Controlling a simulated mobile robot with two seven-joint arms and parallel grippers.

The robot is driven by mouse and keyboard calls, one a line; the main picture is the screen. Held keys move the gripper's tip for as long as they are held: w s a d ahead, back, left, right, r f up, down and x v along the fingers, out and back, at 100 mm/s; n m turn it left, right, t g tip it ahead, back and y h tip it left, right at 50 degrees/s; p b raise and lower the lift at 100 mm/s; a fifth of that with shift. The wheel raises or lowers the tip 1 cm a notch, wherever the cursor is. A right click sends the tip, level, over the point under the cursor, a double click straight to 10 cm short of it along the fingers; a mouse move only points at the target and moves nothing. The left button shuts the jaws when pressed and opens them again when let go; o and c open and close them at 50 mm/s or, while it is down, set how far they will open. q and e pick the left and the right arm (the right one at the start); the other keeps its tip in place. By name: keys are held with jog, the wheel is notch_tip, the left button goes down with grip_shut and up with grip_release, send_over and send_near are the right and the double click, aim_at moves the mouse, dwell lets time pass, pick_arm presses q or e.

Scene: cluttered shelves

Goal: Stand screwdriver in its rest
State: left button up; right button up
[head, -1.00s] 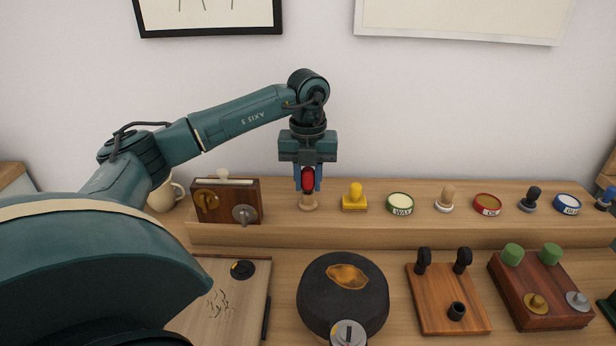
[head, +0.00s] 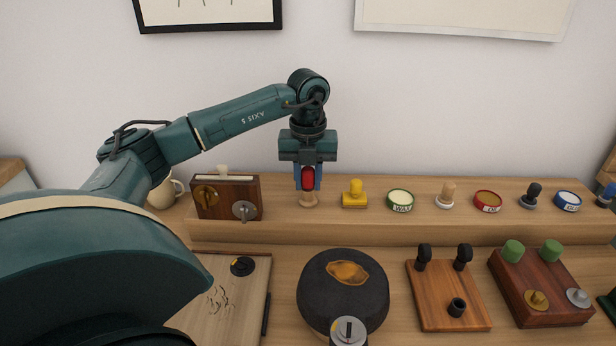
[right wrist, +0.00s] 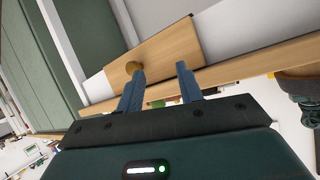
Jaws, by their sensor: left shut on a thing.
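My left gripper (head: 308,186) is at the back shelf with its fingers pointing down. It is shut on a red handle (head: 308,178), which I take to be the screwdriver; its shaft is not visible. A small round pale wooden piece (head: 308,200), seemingly the rest, is directly below the fingers on the shelf. I cannot tell whether the screwdriver is seated in it. My right gripper (right wrist: 160,72) shows in the right wrist view with its fingers apart and nothing between them.
A yellow stamp (head: 354,196), a green-rimmed wax tin (head: 400,200) and several other stamps and tins stand rightward along the raised shelf (head: 400,232). A dark wooden block (head: 228,198) stands left. A wooden panel with a knob (right wrist: 165,55) lies beyond my right fingers.

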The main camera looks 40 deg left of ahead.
pick_arm(q)
jog(key=shift+f, duration=0.1)
jog(key=o, duration=1)
jog(key=shift+o, duration=0.2)
jog(key=shift+r, duration=0.75)
notch_tip(320, 180, up, 11)
jog(key=shift+f+p, duration=0.1)
jog(key=shift+p, duration=0.85)
jog(key=shift+r, duration=0.45)
pick_arm(e)
notch_tip(320, 180, up, 2)
jog(key=shift+r, duration=0.25)
